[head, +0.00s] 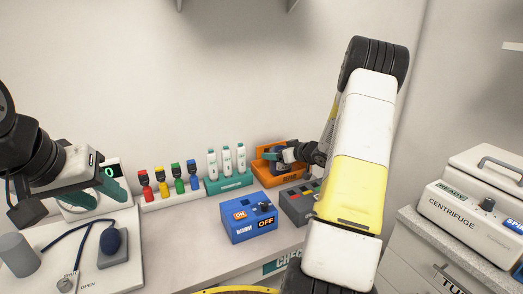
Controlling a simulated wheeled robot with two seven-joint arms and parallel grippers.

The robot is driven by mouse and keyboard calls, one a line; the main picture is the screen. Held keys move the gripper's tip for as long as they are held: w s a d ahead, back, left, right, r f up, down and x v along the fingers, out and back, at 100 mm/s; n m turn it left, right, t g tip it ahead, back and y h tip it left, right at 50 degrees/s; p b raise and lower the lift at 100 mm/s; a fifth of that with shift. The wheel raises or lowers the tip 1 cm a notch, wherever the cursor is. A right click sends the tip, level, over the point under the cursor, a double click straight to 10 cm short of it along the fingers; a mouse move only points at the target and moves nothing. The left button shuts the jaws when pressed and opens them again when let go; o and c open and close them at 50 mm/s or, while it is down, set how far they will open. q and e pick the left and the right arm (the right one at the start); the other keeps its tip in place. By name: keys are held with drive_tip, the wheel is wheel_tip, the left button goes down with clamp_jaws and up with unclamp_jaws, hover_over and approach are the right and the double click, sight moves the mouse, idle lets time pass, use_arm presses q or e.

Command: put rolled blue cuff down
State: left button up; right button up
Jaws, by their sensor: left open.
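The rolled blue cuff (279,150) shows as a small dark blue shape inside the orange tray (262,167) at the back of the counter. My right gripper (275,156) reaches into this tray from the right, with a green fingertip against or beside the cuff. The gripper covers part of the cuff, and I cannot tell whether its fingers grip it.
A green holder with white tubes (229,183) and a rack of coloured-topped vials (171,197) stand left. The centrifuge (465,214) is right.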

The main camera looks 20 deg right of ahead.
drive_tip(key=shift+o, duration=0.3)
drive_tip(key=shift+r, duration=0.1)
drive_tip(key=shift+r, duration=0.2)
drive_tip(key=r+v, duration=0.1)
drive_tip(key=v, duration=1.1)
drive_tip(key=s+a+r+m+g+h, duration=0.1)
drive_tip(key=s+a+r+m+h, duration=0.15)
drive_tip(key=r, duration=0.45)
drive_tip(key=s+a+r+m+h, duration=0.1)
drive_tip(key=a+r+h, duration=0.25)
drive_tip(key=r, duration=0.25)
drive_tip(key=s+a+g+y, duration=0.1)
drive_tip(key=s+a+g, duration=0.1)
drive_tip(key=s+a, duration=0.6)
drive_tip(key=s+a+g+y, duration=0.2)
drive_tip(key=s+a, duration=0.7)
drive_tip(key=s, duration=0.6)
drive_tip(key=shift+s+f+g, duration=0.2)
drive_tip(key=shift+s+g, duration=0.1)
drive_tip(key=shift+g, duration=0.4)
